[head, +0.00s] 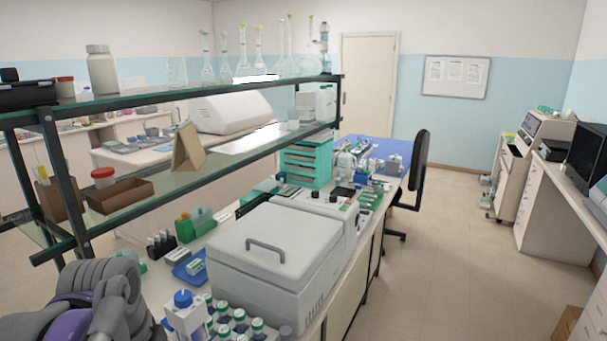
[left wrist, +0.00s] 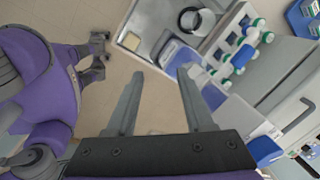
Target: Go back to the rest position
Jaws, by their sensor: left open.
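My left gripper (left wrist: 158,88) shows in the left wrist view. Its two grey fingers are well apart with nothing between them. It hangs over bare floor beside the bench edge, with bench items beyond and to the right of its fingertips. In the head view only a grey and purple part of my arm shows at the lower left; the fingers are out of that picture. Purple and grey parts of my own body fill the left side of the left wrist view.
The bench holds a large grey lidded machine (head: 270,255), several green-capped bottles (head: 240,320), a blue-capped bottle (head: 183,299) and a blue tray (head: 186,268). A glass shelf rack (head: 150,93) stands over it. A black chair (head: 418,165) is beyond. The floor (head: 455,250) to the right is clear.

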